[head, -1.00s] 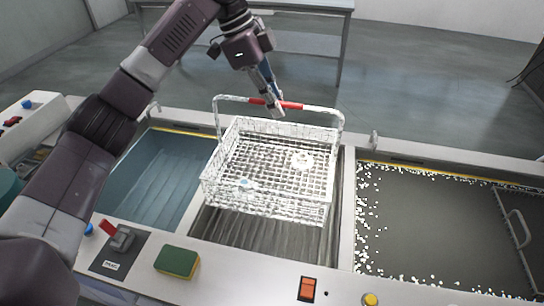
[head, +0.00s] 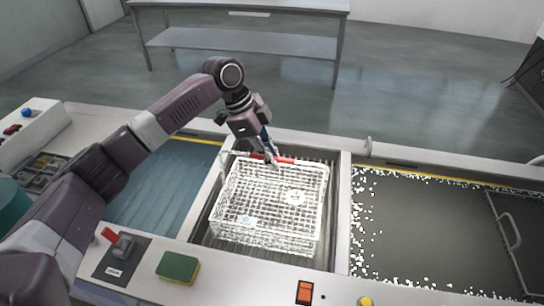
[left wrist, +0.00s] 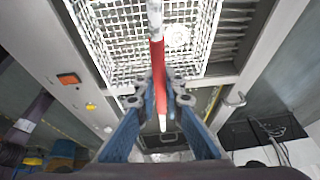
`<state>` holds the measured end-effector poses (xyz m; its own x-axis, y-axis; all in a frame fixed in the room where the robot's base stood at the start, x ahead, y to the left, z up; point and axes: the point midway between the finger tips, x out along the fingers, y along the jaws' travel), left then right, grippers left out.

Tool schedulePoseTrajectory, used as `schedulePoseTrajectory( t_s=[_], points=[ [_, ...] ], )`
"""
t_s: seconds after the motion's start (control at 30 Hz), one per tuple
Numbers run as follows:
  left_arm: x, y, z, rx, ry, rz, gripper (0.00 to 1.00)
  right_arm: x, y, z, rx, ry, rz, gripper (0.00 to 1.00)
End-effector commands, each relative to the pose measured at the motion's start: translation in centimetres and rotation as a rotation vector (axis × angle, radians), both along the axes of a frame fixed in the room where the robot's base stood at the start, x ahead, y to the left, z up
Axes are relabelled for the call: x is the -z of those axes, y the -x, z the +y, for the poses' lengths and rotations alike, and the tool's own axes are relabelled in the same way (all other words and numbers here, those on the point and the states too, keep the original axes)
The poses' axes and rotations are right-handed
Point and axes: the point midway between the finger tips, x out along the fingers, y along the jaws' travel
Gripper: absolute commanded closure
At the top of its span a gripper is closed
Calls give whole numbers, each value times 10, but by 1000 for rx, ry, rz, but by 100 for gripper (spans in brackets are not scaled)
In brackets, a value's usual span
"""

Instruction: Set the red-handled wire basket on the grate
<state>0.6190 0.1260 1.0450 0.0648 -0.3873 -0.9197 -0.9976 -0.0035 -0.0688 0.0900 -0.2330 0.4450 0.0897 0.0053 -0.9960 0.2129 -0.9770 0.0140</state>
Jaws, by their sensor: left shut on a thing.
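The white wire basket (head: 268,205) with the red handle grip (head: 284,160) is in the middle bay, roughly level. The slatted grate shows beside it in the left wrist view (left wrist: 235,28). My left gripper (head: 271,160) is shut on the red grip at the basket's far side. The grip passes between the fingers in the left wrist view (left wrist: 158,75). The basket hides most of the grate, so I cannot tell whether its underside touches the slats. A round white part (head: 295,197) and a small teal-and-white part (head: 246,221) lie inside. My right gripper is not in view.
A blue liquid bath (head: 165,190) lies left of the bay. A dark tank edged with white bubbles (head: 420,225) lies right. On the front ledge are a red-lever control (head: 119,245), a green-yellow sponge (head: 178,267) and an orange switch (head: 305,291).

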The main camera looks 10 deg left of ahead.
Motion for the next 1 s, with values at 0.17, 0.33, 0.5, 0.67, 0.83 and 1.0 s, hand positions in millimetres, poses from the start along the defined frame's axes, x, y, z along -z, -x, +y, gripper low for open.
schedulePoseTrajectory(
  t_s=[0.17,0.33,0.5,0.67,0.83,1.0],
  points=[
    [0,0,0,0,2,-1,100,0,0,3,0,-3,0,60],
    [3,1,0,0,-2,4,77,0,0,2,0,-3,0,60],
    [3,1,0,-1,-1,4,74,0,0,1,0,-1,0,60],
    [1,1,1,0,-1,3,74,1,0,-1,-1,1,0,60],
    [-14,1,8,-1,0,-1,74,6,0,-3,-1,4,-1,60],
    [-47,3,22,-3,-1,-1,74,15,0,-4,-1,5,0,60]
  ],
)
